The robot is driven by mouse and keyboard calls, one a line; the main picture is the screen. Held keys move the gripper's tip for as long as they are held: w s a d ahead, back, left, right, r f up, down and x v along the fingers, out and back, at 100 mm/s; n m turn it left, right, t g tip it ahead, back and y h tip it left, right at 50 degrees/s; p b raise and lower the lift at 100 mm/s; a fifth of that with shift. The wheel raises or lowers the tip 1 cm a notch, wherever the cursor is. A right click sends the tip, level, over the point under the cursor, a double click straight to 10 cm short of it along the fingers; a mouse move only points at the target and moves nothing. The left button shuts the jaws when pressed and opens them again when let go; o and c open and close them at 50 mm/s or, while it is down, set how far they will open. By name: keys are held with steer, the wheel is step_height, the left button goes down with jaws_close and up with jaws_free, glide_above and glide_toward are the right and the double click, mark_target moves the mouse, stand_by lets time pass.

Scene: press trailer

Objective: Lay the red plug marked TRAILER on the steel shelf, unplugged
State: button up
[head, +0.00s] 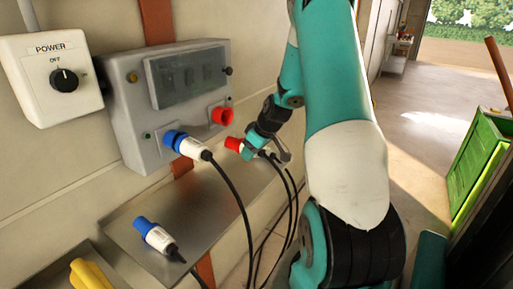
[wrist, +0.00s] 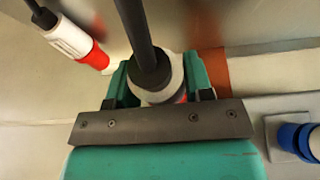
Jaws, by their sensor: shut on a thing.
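My gripper (head: 268,148) is in front of the wall, to the right of the grey socket box. In the wrist view my gripper (wrist: 158,90) is shut on a red plug (wrist: 155,96), with its pale body and thick black cable facing the camera and only a little red showing. A second red-and-white plug (wrist: 75,42) is apart from the jaws at the upper left. In the head view one red plug end (head: 234,144) shows beside my gripper; I cannot tell which it is. No TRAILER marking is legible. The steel shelf (head: 215,205) is below the box.
The grey socket box (head: 150,125) carries a red socket (head: 221,115) and a blue plug (head: 186,144) on its front. Another blue plug (head: 155,237) lies on the shelf's left part. Black cables hang beside my gripper. The shelf's middle is bare.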

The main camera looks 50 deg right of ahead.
mark_target(248, 178)
steer(key=shift+f+b, duration=3.35)
steer(key=shift+f, duration=1.15)
steer(key=o, duration=1.1)
steer(key=shift+r, duration=0.1)
steer(key=b+v, duration=0.1)
steer(key=v, duration=1.6)
steer(key=shift+s+r, duration=0.1)
steer(key=shift+s, duration=0.05)
